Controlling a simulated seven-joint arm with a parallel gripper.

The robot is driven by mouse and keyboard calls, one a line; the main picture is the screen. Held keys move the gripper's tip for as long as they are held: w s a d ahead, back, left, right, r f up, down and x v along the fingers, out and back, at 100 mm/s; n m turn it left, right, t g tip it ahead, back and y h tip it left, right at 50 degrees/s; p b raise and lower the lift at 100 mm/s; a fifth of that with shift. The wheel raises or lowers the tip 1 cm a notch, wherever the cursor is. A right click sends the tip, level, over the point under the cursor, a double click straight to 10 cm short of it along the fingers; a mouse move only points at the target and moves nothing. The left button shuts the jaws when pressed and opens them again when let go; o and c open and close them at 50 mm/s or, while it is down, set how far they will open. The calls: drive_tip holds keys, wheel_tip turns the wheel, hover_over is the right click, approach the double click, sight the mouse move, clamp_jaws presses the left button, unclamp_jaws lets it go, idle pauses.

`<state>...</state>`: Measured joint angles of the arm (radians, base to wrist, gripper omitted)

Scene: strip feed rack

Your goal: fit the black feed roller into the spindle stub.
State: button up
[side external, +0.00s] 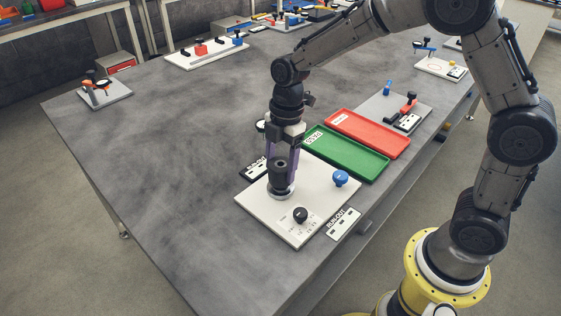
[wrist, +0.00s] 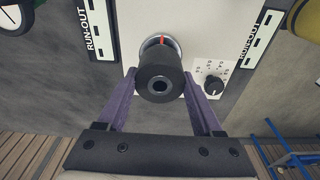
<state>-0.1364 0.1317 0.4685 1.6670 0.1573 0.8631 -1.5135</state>
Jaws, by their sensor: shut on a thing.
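The black feed roller (side external: 279,174) is upright between the purple fingers of my gripper (side external: 281,165). In the wrist view the roller (wrist: 160,82) shows end-on with a hole in its middle, and the fingertips (wrist: 159,78) press on both its sides. Just below it in the side view is a round, light metal base (side external: 281,194) on the white panel (side external: 318,185). The wrist view shows this base as a ring with a red mark (wrist: 161,41) behind the roller. The roller hides the spindle stub; I cannot tell whether the roller is around it.
A blue knob (side external: 340,178) and a black dial (side external: 300,215) stand on the panel. Green (side external: 346,152) and red (side external: 368,134) trays lie behind it. RUN-OUT plates (side external: 343,223) flank the panel.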

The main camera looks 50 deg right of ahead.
sight(286, 160)
drive_tip(key=shift+f, duration=0.85)
drive_tip(key=o, duration=1.5)
drive_tip(key=r, duration=0.4)
drive_tip(key=d+r, duration=0.1)
drive_tip(key=r, duration=0.8)
drive_tip(key=shift+d+r, duration=0.35)
drive_tip(key=shift+r, duration=0.05)
